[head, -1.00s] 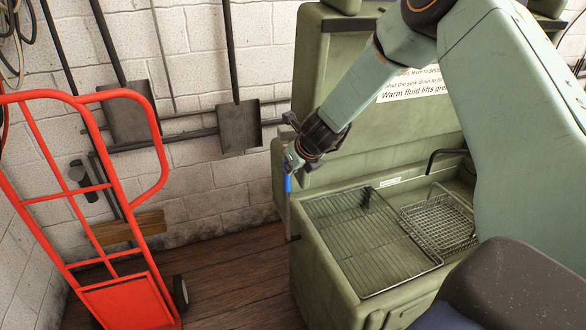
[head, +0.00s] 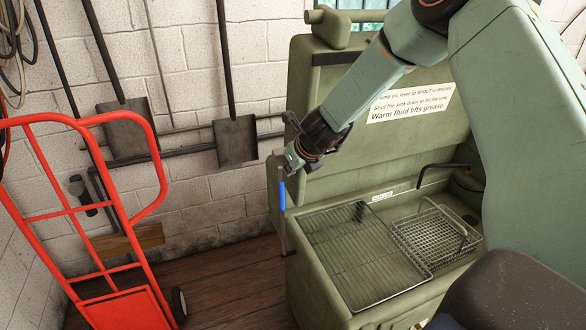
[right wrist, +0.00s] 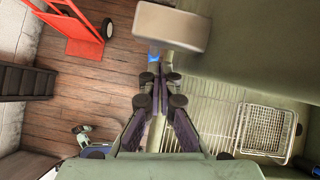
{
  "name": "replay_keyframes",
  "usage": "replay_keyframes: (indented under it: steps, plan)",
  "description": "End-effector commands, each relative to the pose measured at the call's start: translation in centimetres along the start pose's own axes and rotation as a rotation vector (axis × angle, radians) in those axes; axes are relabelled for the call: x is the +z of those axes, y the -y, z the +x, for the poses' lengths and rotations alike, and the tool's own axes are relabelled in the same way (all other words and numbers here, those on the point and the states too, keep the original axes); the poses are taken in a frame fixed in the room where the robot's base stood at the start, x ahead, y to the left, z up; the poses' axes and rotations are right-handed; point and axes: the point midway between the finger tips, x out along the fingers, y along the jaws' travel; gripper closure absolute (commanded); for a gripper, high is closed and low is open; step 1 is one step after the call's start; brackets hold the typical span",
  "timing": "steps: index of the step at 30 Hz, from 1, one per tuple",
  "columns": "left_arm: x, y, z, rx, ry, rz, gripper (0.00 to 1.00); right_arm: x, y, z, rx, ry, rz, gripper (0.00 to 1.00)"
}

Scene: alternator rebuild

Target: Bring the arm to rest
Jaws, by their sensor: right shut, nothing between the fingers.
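My right gripper (head: 284,162) is at the left side of a green parts washer (head: 345,172), fingers shut and empty. Its dark fingers also show in the right wrist view (right wrist: 158,92). A slim upright rod with a blue sleeve (head: 282,194) stands just below the fingertips at the washer's left edge. In the right wrist view a bit of blue (right wrist: 150,80) shows at the fingertips; whether they touch it I cannot tell. My right arm (head: 365,85) reaches across the washer from the right. My left gripper is not in view.
A wire rack (head: 350,262) and a mesh basket (head: 428,236) lie in the washer's sink. A red hand truck (head: 125,308) stands at left. Shovels (head: 235,140) hang on the block wall. Wooden floor (head: 235,272) between truck and washer is clear.

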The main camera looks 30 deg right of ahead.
Motion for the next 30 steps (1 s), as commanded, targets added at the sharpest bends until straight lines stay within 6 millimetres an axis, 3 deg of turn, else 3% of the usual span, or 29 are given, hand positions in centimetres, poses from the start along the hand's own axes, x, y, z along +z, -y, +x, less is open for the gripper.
replay_keyframes:
  steps: [11, 16, 23, 26, 29, 30]
  plan:
    - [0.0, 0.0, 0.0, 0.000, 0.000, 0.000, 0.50, -0.1, -0.2, 0.0, 0.001, -0.001, -0.007, 1.00]
    - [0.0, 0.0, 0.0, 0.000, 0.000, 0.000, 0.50, 0.0, 0.2, -0.1, -0.019, 0.003, -0.146, 1.00]
    - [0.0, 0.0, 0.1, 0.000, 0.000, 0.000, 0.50, -2.2, 0.1, -0.2, -0.072, -0.029, -0.703, 1.00]
    - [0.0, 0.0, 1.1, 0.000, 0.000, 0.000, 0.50, -5.4, -1.2, 0.7, -0.070, -0.069, -1.022, 1.00]
    - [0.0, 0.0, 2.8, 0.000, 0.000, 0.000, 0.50, -9.9, -3.1, 2.3, -0.043, -0.113, -1.369, 1.00]
    - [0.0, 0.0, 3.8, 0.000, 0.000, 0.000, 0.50, -12.4, -4.1, 3.2, -0.020, -0.131, -1.520, 1.00]
